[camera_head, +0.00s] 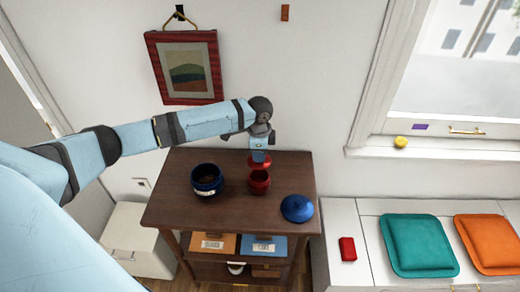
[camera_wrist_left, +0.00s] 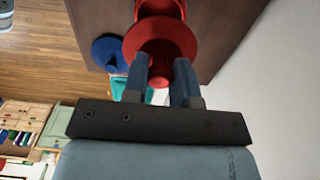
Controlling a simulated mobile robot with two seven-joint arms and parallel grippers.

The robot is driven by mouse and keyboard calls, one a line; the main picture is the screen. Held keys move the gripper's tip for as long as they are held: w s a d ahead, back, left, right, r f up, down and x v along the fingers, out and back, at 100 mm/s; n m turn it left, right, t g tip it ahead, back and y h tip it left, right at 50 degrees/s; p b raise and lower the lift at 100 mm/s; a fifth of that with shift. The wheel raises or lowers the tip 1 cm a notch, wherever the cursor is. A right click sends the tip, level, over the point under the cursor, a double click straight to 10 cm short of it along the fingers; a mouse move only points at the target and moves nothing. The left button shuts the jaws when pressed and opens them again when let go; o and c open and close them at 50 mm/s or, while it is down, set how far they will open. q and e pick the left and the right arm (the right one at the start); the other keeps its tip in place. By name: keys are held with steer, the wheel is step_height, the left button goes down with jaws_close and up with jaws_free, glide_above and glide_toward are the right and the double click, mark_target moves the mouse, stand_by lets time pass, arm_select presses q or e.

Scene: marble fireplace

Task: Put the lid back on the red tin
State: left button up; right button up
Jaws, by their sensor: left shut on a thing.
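The red tin (camera_head: 260,183) stands on the dark wooden table (camera_head: 230,212). My left gripper (camera_head: 259,156) is shut on the red lid (camera_head: 258,164) and holds it just above the tin. In the left wrist view the lid (camera_wrist_left: 160,36) is a round red disc, and its knob sits between the two fingers (camera_wrist_left: 160,82). Part of the tin (camera_wrist_left: 160,7) shows behind the lid at the top edge of that view. A narrow gap seems to separate lid and tin in the head view. The tin's opening is mostly hidden. My right gripper is not in view.
An open blue tin (camera_head: 207,180) with brown contents stands left of the red tin. A blue lid (camera_head: 297,208) lies to the right on the table. A framed picture (camera_head: 187,67) hangs behind my arm. A red block (camera_head: 347,249) lies on the white bench.

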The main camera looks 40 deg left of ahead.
mark_target(259, 166)
arm_select(q)
steer(key=shift+s+f+b, duration=0.1)
steer(key=shift+f+b, duration=0.7)
steer(key=shift+b, duration=0.1)
step_height(259, 166, down, 2)
steer(key=b, duration=0.3)
steer(key=shift+f, duration=1.35)
steer(key=shift+p, duration=1.05)
steer(key=shift+f+p, duration=0.1)
steer(key=shift+p, duration=0.95)
stand_by(0.8)
stand_by(0.3)
steer(key=o, duration=1.5)
steer(key=shift+c, duration=0.2)
